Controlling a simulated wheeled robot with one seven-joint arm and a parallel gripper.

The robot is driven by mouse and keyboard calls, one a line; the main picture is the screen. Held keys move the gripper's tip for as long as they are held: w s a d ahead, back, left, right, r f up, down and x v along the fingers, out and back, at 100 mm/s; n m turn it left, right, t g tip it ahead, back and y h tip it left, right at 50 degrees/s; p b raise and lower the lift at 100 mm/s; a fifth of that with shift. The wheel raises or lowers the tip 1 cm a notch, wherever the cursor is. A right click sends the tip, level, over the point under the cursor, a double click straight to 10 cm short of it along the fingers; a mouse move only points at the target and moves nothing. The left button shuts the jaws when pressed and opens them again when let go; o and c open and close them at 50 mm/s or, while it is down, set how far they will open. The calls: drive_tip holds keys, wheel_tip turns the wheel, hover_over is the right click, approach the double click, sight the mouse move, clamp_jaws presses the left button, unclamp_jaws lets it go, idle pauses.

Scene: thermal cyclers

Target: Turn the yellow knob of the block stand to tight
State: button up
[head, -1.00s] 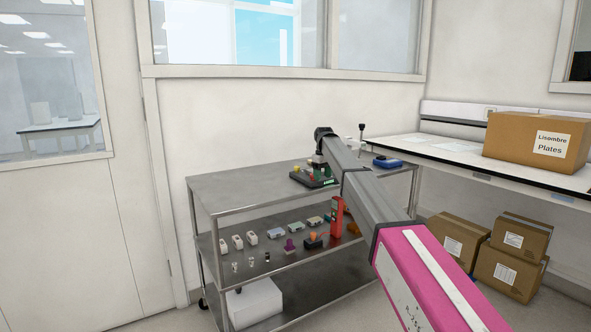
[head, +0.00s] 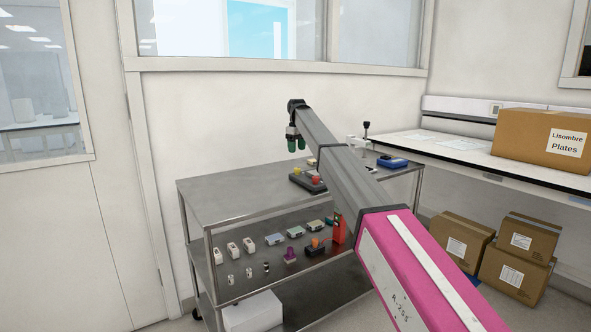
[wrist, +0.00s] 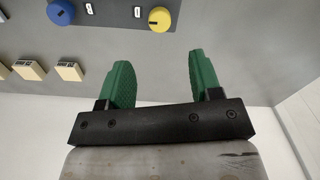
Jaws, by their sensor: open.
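The block stand (head: 308,184) is a dark base on the top shelf of the steel cart. Its yellow knob (head: 315,175) shows there, small, left of my arm. In the wrist view, a dark plate (wrist: 112,13) at the top edge carries a yellow knob (wrist: 160,18) with a dark mark, and a blue knob (wrist: 61,12). My gripper (wrist: 156,72) has green fingers, spread open with nothing between them. The yellow knob lies ahead of the fingers, apart from them. In the head view my gripper (head: 296,145) hangs above the cart top, higher than the stand.
The cart top (head: 235,190) is clear at left. A blue device (head: 392,162) sits at its right end. Small blocks (wrist: 68,71) show in the wrist view. The lower shelf holds several small items. A wall bench (head: 470,157) with a cardboard box (head: 535,137) stands at right.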

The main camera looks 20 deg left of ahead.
sight(297, 169)
wheel_tip(297, 169, down, 11)
drive_tip(key=shift+r, duration=0.2)
drive_tip(key=c, duration=0.9)
